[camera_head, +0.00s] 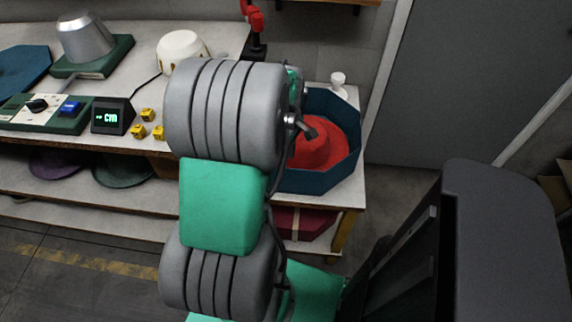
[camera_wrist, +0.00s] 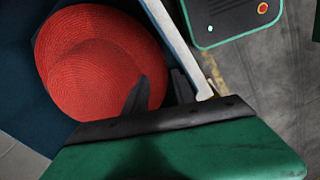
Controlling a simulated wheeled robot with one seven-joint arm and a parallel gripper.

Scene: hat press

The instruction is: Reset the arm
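My gripper (camera_wrist: 160,78) shows in the wrist view with its two dark fingers apart. It is over the edge of the red hat (camera_wrist: 95,60), with one finger in front of the brim and the other beside its outer edge. I cannot tell whether the fingers touch the hat. In the head view the red hat (camera_head: 322,150) sits in a dark blue octagonal box (camera_head: 345,172) at the bench's right end. My grey and green arm hides the box's left side and most of my gripper; only a dark tip shows above the hat.
The bench (camera_head: 75,142) holds a metal hat form (camera_head: 84,38), a control panel (camera_head: 40,112), a small display (camera_head: 112,116), yellow cubes (camera_head: 147,115) and a white object (camera_head: 182,45). A small white item (camera_head: 338,80) stands behind the box. Floor is open in front.

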